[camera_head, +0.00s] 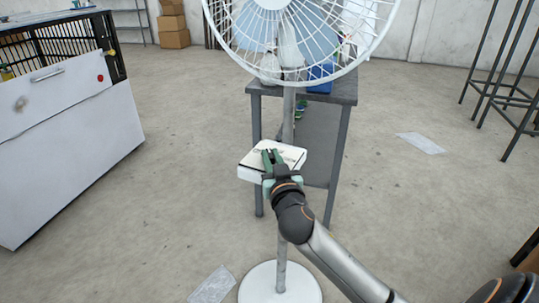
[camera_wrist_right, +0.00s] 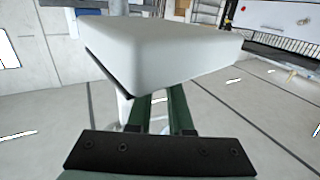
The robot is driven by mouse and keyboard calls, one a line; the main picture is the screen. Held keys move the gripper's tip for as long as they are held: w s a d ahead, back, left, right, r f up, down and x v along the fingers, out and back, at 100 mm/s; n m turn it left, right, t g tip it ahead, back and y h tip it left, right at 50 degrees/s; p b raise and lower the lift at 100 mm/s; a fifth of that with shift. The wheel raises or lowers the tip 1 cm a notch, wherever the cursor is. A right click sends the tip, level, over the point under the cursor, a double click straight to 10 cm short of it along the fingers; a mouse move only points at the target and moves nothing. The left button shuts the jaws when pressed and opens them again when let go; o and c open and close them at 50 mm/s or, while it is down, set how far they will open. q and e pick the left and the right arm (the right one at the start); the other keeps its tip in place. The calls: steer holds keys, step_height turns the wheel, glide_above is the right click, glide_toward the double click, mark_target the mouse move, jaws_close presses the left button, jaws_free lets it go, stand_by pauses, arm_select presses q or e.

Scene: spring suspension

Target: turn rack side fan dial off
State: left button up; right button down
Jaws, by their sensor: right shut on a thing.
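The white stand fan (camera_head: 284,112) stands upright in the middle of the head view, with its round cage at the top and a round base (camera_head: 264,284) on the floor. Its white control box (camera_head: 293,154) sits partway up the pole. My right gripper (camera_head: 269,157) is at the near face of this box, its green fingers over the panel. In the right wrist view the box (camera_wrist_right: 165,50) fills the upper middle, and my right fingers (camera_wrist_right: 160,98) reach to its lower edge. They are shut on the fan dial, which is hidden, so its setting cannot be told. My left gripper is not shown.
A grey table (camera_head: 343,97) with a blue item (camera_head: 321,76) stands just behind the fan. A white cabinet (camera_head: 65,115) is at the left, dark metal frames (camera_head: 495,95) at the right. Flat plastic sheets (camera_head: 421,143) lie on the floor. Open floor lies on both sides.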

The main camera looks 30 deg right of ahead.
steer(key=n+y+p, duration=0.2)
steer(key=y, duration=0.1)
steer(key=n+t+y, duration=0.1)
steer(key=shift+d+r+y+p, duration=0.25)
steer(key=shift+d+y+p, duration=0.1)
steer(key=shift+y+p, duration=0.05)
steer(key=shift+f+n+y+p, duration=0.1)
steer(key=shift+n+y+p, duration=0.25)
steer(key=shift+n+y, duration=0.25)
steer(key=c, duration=1.2)
jaws_free()
steer(key=o, duration=0.3)
steer(key=shift+f, duration=0.1)
steer(key=shift+o, duration=0.4)
